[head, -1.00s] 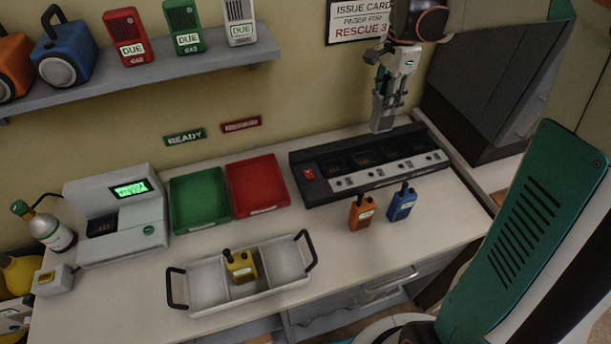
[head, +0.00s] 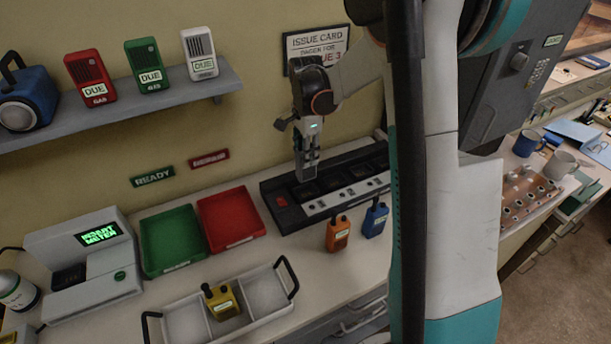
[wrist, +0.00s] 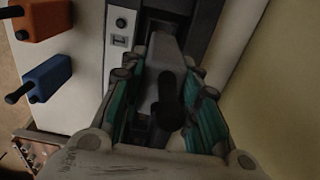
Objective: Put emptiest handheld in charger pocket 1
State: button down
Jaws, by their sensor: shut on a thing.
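My gripper (head: 306,158) is shut on a grey handheld (head: 308,172), held upright over the left part of the black charger (head: 288,216). In the wrist view the grey handheld (wrist: 162,75) with its black antenna sits between the green-padded fingers (wrist: 165,110). The handheld's lower end is close to the leftmost visible pocket; I cannot tell whether it is inside. The charger has a row of pockets with light label plates and a red switch at its left end. An orange handheld (head: 338,235) and a blue handheld (head: 376,219) stand in front. A yellow handheld (head: 222,302) stands in the white divided tray (head: 265,290).
A meter reading "INSERT METER" (head: 85,265) stands at left, beside the green tray (head: 170,232) and red tray (head: 231,218). A shelf (head: 130,115) and an issue card (head: 315,45) are on the wall behind. My arm hides the charger's right end.

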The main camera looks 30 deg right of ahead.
aim_at(306, 172)
jog(key=shift+f+b, duration=0.5)
jog(key=shift+f, duration=3.35)
jog(key=shift+f, duration=0.15)
jog(key=c, duration=1.2)
grip_release()
